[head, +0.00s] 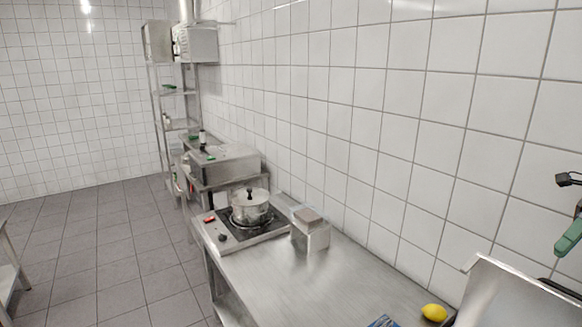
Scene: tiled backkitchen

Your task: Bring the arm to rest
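My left gripper is not in view.
A steel counter (325,287) runs along the wall. A metal panel (510,298) rises at bottom right. Floor (110,255) at left is clear.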

